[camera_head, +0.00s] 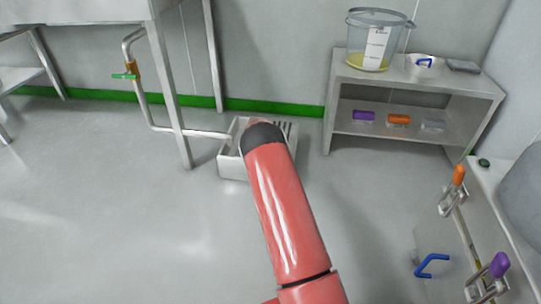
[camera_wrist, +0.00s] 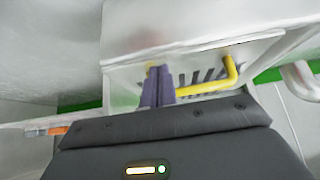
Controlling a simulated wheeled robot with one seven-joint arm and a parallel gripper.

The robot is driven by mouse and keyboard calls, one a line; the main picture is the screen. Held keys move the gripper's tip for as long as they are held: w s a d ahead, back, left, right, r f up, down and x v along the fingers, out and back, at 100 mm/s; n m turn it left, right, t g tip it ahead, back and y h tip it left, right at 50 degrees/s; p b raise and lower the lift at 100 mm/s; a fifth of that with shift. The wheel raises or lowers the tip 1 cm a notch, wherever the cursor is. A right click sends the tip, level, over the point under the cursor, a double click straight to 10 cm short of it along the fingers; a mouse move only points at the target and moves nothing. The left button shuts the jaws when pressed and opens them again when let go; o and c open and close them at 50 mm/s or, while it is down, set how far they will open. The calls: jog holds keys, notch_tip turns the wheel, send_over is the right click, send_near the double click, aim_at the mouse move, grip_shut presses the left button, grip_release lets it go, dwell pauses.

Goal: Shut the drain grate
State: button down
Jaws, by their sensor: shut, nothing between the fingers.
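The drain is a pale box (camera_head: 232,166) on the floor below the sink pipe. My arm covers much of it in the head view. Dark slots of the grate (camera_head: 288,130) show at its back right corner. In the wrist view, the slotted grate (camera_wrist: 208,76) lies within the pale box walls and carries a yellow handle (camera_wrist: 233,70). My gripper (camera_wrist: 158,82) is shut and empty, its two dark fingers together in front of the handle's left part. I cannot tell whether they touch it. The grate's exact tilt is unclear.
A drain pipe (camera_head: 143,100) with a green valve handle runs to the box beside a table leg (camera_head: 172,95). A low shelf (camera_head: 340,105) with a clear bucket (camera_head: 367,50) stands to the right. A cabinet with clamps is at front right. The floor (camera_head: 110,210) at left is clear.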

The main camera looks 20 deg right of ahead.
jog(key=shift+r, duration=0.1)
jog(key=s+a+p, duration=0.2)
jog(key=s+a, duration=0.3)
jog(key=s, duration=0.3)
jog(key=s+a+r+n+y+p, duration=0.1)
jog(key=s+a+r+p, duration=0.3)
jog(key=r, duration=0.7)
jog(key=s+a+r+y, duration=0.1)
jog(key=s+a+r, duration=0.3)
jog(key=r, duration=0.8)
jog(key=s+a+r+n+y+p, duration=0.1)
jog(key=s+a+r+p, duration=0.1)
jog(key=s+r, duration=0.65)
jog(key=s+a+r+n+p, duration=0.2)
jog(key=s+r, duration=0.6)
jog(key=s, duration=0.4)
jog(key=s+a+r+n+y+p, duration=0.1)
jog(key=s+a+r+n+p, duration=0.1)
jog(key=s+r, duration=0.6)
jog(key=s+a+p, duration=0.1)
jog(key=s+a, duration=0.1)
jog(key=s, duration=0.2)
jog(key=shift+a+r+n+p, duration=0.25)
jog(key=shift+a+n+p, duration=0.05)
jog(key=shift+a+n, duration=0.1)
